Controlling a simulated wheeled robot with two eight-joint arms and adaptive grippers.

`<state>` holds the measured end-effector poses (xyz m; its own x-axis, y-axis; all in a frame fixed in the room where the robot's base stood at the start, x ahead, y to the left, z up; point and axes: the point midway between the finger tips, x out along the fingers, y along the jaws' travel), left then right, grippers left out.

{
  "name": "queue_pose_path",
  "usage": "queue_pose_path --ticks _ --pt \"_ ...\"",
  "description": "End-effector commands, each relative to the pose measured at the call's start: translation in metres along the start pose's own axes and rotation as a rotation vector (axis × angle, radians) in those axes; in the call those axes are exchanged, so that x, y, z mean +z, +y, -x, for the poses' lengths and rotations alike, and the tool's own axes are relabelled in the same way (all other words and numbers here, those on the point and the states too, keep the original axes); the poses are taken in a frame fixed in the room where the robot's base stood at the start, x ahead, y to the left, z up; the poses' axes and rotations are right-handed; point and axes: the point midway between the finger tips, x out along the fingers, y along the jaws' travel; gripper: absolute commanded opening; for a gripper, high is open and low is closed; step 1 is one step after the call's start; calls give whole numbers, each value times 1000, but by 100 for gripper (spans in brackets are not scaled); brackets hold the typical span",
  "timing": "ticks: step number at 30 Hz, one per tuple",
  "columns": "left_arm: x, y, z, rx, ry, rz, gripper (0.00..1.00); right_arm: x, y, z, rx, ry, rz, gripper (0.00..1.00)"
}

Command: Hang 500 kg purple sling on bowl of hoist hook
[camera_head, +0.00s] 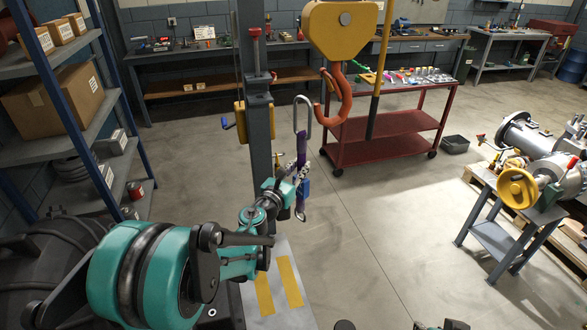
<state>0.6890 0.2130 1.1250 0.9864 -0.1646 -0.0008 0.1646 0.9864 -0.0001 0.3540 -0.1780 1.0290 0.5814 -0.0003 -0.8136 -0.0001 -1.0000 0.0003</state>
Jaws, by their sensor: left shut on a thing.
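The hoist hook (337,100) is orange-red and hangs below a yellow hoist block (342,30), its bowl opening to the left. The purple sling (301,146) hangs upright just left of the hook, with a long steel link (303,116) at its top and a metal end below. My left gripper (299,177) is shut on the sling below the link. In this view the link's right edge lies close to the hook's tip. Whether they touch, and their depth, I cannot tell. The fingers partly hide the sling.
A grey post (256,110) stands just left of the sling. A red cart (390,127) with small parts stands behind the hook. Shelving (75,140) fills the left. A small grey table (500,240) with a yellow-wheeled valve is at right. The floor between is mostly clear.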

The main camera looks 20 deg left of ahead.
Motion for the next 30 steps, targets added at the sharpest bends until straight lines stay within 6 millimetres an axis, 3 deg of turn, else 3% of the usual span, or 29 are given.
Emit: queue_pose_path --ticks 30 --pt "-1 -16 -14 1 0 0 0 2 0 -3 0 0 0 32"
